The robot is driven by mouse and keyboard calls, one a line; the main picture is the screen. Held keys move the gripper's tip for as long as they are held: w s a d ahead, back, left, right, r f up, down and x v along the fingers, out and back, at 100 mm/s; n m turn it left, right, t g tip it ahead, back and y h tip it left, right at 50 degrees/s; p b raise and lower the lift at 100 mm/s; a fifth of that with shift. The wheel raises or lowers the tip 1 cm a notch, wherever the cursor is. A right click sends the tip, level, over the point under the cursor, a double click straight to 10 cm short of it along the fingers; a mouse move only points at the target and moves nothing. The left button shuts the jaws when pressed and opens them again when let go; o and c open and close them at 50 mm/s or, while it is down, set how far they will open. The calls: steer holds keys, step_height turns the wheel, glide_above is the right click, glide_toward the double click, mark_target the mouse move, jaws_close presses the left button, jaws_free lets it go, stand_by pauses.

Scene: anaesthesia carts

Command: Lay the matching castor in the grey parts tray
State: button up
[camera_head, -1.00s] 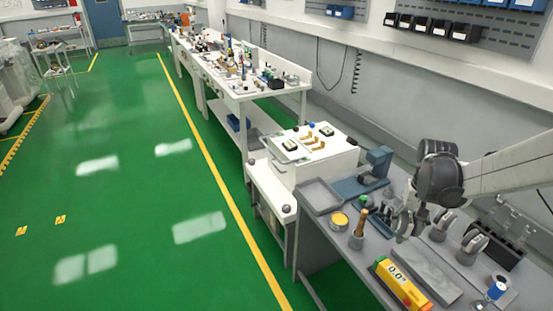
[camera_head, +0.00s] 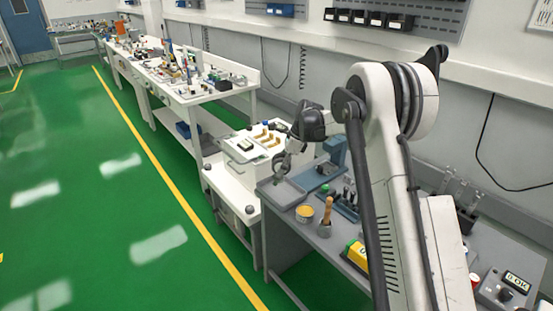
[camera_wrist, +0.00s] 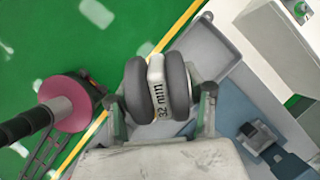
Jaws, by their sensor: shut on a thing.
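My gripper (camera_wrist: 160,92) is shut on a castor (camera_wrist: 178,85) with two dark wheels and a pale middle marked "32 mm". The castor sits between both fingers. The grey parts tray (camera_wrist: 226,42) lies below and beyond it in the wrist view, partly hidden by the castor and a finger. In the head view my gripper (camera_head: 282,166) hangs over the back of the tray (camera_head: 284,197), at the left end of the grey bench. The castor is small and hard to make out there. The visible tray floor looks empty.
A white cart (camera_head: 236,176) stands just beyond the tray. A blue-grey device (camera_head: 333,152) is right of it. A yellow tin (camera_head: 304,211), a wooden-handled tool (camera_head: 326,214) and a yellow box (camera_head: 357,254) stand nearer. My arm hides much of the bench.

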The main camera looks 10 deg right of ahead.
steer(key=w+f+m+t+h+b, duration=0.1)
steer(key=w+m+t, duration=0.4)
steer(key=w+m, duration=0.4)
steer(key=shift+w+m, duration=0.4)
steer(key=shift+m, duration=0.1)
steer(key=shift+d+f+b, duration=0.1)
steer(key=shift+f+b, duration=0.1)
steer(key=shift+b, duration=0.4)
steer(key=shift+f+b, duration=3.15)
steer(key=shift+f, duration=1.15)
steer(key=o, duration=1.2)
steer(key=shift+o, duration=0.2)
steer(key=shift+r, duration=0.1)
steer(key=v, duration=1.2)
